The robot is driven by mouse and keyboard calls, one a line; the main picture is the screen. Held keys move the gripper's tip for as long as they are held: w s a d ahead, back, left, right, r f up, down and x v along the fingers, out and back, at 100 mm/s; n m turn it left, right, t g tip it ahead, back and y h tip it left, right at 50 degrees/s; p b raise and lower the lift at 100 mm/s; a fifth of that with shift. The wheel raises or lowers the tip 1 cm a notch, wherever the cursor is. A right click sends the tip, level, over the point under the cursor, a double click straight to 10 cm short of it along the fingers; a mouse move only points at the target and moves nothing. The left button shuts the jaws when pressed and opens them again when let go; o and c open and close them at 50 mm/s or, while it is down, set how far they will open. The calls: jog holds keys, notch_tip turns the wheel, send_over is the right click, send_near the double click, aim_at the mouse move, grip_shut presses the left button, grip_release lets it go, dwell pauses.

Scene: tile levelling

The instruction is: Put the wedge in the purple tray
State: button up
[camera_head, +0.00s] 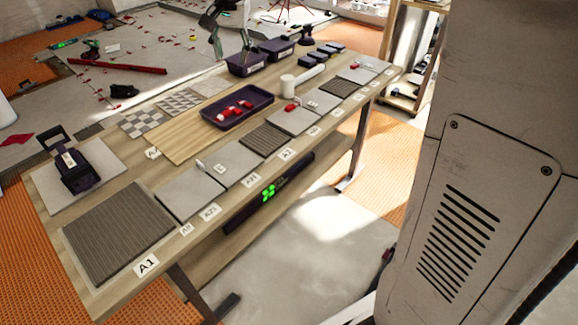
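A shallow dark purple tray (208,119) sits mid-table on a wooden board, with several red wedges (236,108) lying in it. Another small red piece (292,106), possibly a wedge, lies on a grey tile to the right of the tray. A further small red piece (355,64) is on a tile near the far end. What looks like my gripper (228,27) shows at the top edge, above the left purple bin and behind the tray. Its fingers are small and dark, so whether they are open or hold anything is unclear.
Two deeper purple bins (246,69) stand behind the tray. A white mallet (288,83) lies right of it. Labelled tiles (118,227) line the front edge. A dark tool (76,165) stands at left. Several dark blocks (317,58) sit at the far end.

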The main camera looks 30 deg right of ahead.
jog(key=s+f+n+t, duration=0.1)
jog(key=s+n+t, duration=0.15)
jog(key=s, duration=1.45)
jog(key=s+f+n, duration=0.2)
jog(key=s+f, duration=0.2)
jog(key=s, duration=0.3)
jog(key=s+f+n+t, duration=0.1)
jog(key=s+f+n, duration=0.1)
jog(key=s+f, duration=0.3)
jog(key=shift+s+a+f, duration=0.3)
jog(key=shift+s+a, duration=0.05)
jog(key=shift+s, duration=0.95)
